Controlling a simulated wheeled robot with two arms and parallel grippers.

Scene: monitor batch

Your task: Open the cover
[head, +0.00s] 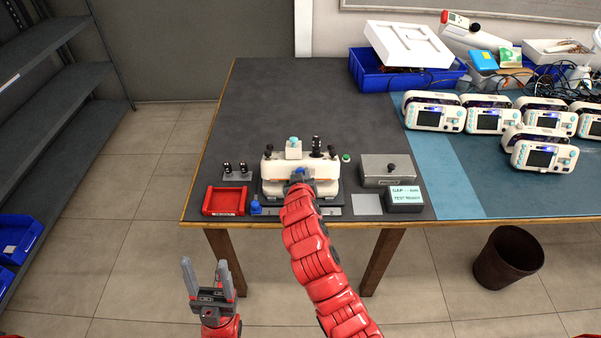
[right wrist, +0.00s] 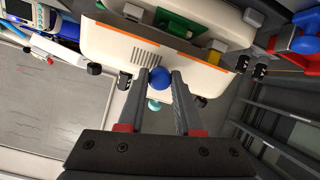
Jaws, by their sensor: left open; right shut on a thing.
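The white cover (head: 271,168) is on the test fixture near the table's front edge. It also shows large in the right wrist view (right wrist: 110,45), with an orange edge line and vent slots. A blue ball knob (right wrist: 161,78) sits between the fingertips of my right gripper (head: 298,178), which is shut on it. My arm hides part of the fixture in the head view. I cannot tell how far the cover is tilted. My left gripper (head: 206,270) is open and empty, in front of the table and below its edge.
A red tray (head: 225,212) lies left of the fixture. A grey metal box (head: 387,169) and a labelled box (head: 404,198) stand to its right. White monitors (head: 435,113) stand on the blue mat (head: 433,160). The table's back left is clear. A bin (head: 508,258) stands on the floor.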

